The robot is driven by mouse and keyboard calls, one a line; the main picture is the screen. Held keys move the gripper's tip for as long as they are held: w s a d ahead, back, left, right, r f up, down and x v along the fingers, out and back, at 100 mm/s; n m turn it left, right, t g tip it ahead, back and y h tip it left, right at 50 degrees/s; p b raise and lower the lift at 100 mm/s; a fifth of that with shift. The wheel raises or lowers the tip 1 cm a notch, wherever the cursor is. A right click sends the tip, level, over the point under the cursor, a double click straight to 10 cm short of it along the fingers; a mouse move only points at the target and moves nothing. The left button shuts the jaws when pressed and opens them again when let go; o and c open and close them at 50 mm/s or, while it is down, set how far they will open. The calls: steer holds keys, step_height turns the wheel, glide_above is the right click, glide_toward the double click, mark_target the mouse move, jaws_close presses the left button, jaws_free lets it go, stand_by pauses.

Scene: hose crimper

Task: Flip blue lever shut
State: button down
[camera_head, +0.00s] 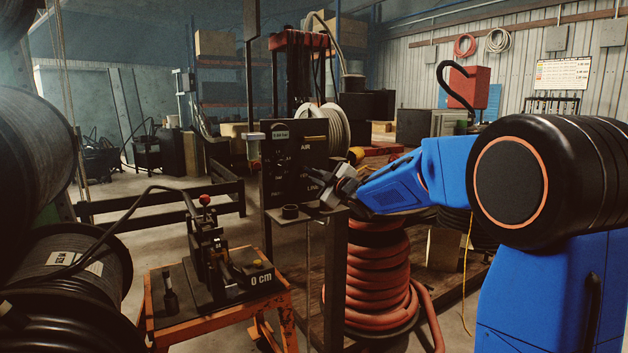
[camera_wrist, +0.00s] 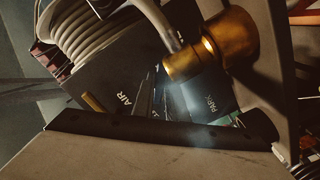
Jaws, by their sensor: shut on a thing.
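I cannot make out a blue lever for certain in either view. A pale bluish patch (camera_wrist: 203,97) shows against the black panel in the wrist view, but its shape is unclear. The black panel (camera_head: 283,180), lettered AIR, PARK and LINE, stands upright in the middle of the head view. My gripper (camera_head: 316,181) is at the panel's right side, above the small shelf. Its dark fingers look close together, and what they hold is too small and dark to tell. The panel (camera_wrist: 108,92) fills the middle of the wrist view.
A brass fitting (camera_wrist: 212,45) on a grey tube is close in the wrist view. A hose reel (camera_head: 334,128) stands behind the panel. A black ring (camera_head: 290,211) sits on the shelf. The crimper (camera_head: 213,255) stands on an orange bench front left. Red hose coils (camera_head: 375,285) lie below my arm.

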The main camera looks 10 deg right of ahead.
steer(key=shift+w+d+r+n, duration=0.1)
steer(key=shift+r+n, duration=0.2)
steer(key=shift+n, duration=1.05)
steer(key=shift+s+d+r+n, duration=0.15)
steer(key=shift+r+n, duration=0.2)
steer(key=shift+n, duration=1.05)
steer(key=shift+w+d+r+n, duration=0.15)
steer(key=shift+r+n, duration=0.15)
steer(key=shift+n, duration=1.05)
steer(key=c, duration=1.8)
jaws_free()
steer(key=shift+r, duration=0.1)
steer(key=shift+o, duration=0.2)
steer(key=v, duration=1.7)
steer(key=shift+s, duration=0.2)
